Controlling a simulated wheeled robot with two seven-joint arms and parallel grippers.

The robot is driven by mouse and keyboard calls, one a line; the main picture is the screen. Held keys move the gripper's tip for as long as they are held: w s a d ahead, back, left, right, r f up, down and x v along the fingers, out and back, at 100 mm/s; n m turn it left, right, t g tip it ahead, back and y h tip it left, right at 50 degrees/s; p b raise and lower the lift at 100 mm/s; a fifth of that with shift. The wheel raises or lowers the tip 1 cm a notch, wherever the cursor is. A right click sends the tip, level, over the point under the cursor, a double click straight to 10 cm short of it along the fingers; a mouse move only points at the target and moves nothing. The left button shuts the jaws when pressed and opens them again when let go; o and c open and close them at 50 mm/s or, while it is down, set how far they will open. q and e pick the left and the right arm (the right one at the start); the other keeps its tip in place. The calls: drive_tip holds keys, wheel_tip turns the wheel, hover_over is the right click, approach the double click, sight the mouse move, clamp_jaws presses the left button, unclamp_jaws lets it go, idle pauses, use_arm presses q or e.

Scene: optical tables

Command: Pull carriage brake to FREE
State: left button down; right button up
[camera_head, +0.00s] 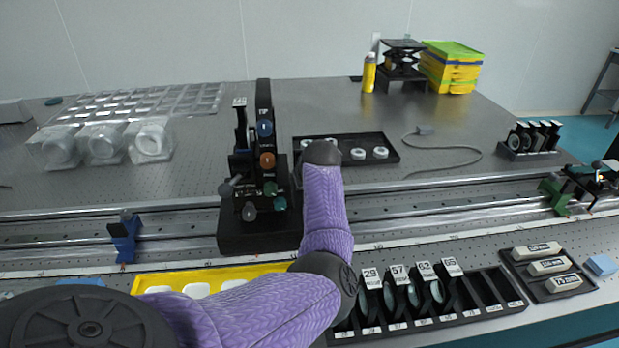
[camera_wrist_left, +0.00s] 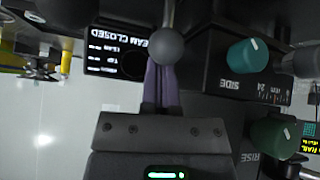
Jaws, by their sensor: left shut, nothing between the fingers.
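The black carriage (camera_head: 262,236) sits on the rail, with a tall upright carrying blue, orange, green and grey knobs. A grey ball-ended lever (camera_head: 228,188) sticks out at its left side. Which handle is the brake cannot be read. My left arm reaches in beside the carriage's right side, and its gripper is hidden in the head view. In the left wrist view my left gripper (camera_wrist_left: 160,88) is shut and empty. A grey ball knob on a rod (camera_wrist_left: 170,46) overlaps its fingertips; contact cannot be told. Teal (camera_wrist_left: 248,55) and green (camera_wrist_left: 272,138) knobs are to the right. My right gripper is not in view.
The rail (camera_head: 410,206) runs across the table, with a blue carrier (camera_head: 125,240) at left. A yellow tray (camera_head: 141,284) and a black lens rack (camera_head: 515,303) lie in front. A black tray (camera_head: 391,143) with white pieces is behind. The back middle is mostly clear.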

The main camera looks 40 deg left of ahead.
use_arm(q)
drive_tip(key=shift+s+d+r, duration=0.1)
drive_tip(key=shift+s, duration=0.1)
drive_tip(key=shift+w+a, duration=0.15)
drive_tip(key=shift+a, duration=0.05)
drive_tip(key=shift+r+p, duration=0.75)
drive_tip(key=shift+p, duration=0.05)
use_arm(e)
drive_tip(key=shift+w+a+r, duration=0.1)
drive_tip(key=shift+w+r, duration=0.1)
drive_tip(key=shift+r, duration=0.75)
